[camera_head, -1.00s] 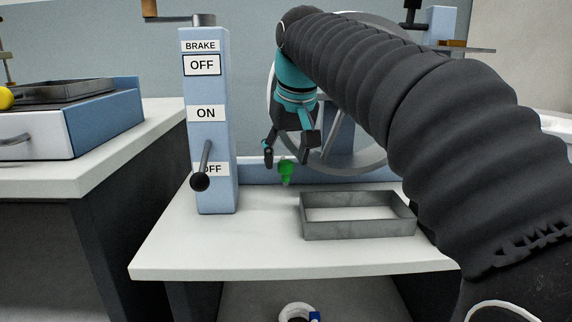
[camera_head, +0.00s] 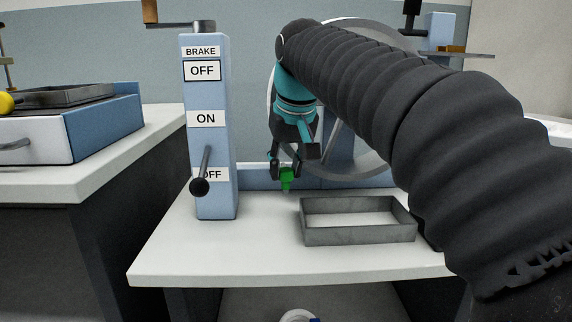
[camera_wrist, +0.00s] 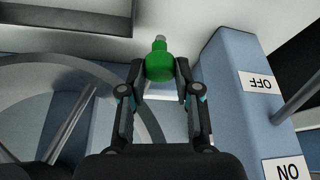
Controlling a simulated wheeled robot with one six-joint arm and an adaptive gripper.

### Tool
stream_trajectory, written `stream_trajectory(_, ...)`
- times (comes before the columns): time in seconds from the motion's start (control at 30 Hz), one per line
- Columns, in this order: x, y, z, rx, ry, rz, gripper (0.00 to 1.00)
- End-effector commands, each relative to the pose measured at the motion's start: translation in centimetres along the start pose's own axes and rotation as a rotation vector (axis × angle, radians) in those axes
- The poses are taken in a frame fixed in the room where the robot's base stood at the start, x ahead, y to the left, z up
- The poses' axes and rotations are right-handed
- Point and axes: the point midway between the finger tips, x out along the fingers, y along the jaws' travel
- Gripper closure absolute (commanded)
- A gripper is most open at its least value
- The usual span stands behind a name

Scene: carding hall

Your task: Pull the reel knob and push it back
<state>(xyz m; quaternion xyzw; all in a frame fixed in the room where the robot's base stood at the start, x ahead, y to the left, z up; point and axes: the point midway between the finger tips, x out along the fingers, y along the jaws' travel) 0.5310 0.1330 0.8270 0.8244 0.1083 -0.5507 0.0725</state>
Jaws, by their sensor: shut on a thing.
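The green reel knob (camera_head: 286,176) sits low in front of the blue base bar, beside the brake post. In the wrist view the knob (camera_wrist: 160,65) is between my fingertips, with a short pale stem at its far end. My gripper (camera_head: 286,168) points down from above and is shut on the knob. The large grey reel wheel (camera_head: 372,165) stands behind my gripper and is partly hidden by my arm.
The blue brake post (camera_head: 217,130), with its black-knobbed lever (camera_head: 200,186), stands close left of my gripper. An empty grey metal tray (camera_head: 358,236) lies on the white bench (camera_head: 220,262) to the right. A blue box (camera_head: 100,125) stands on the left bench.

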Motion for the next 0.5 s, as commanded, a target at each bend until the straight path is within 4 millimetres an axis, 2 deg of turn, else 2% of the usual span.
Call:
stream_trajectory(0.1,-0.8,-0.6,2.0,-0.002,0.0,-0.002,1.0)
stream_trajectory(0.3,-1.9,-1.4,4.6,-0.002,0.0,-0.002,1.0)
stream_trajectory(0.5,-2.2,-1.6,5.3,0.0,0.0,-0.001,1.0)
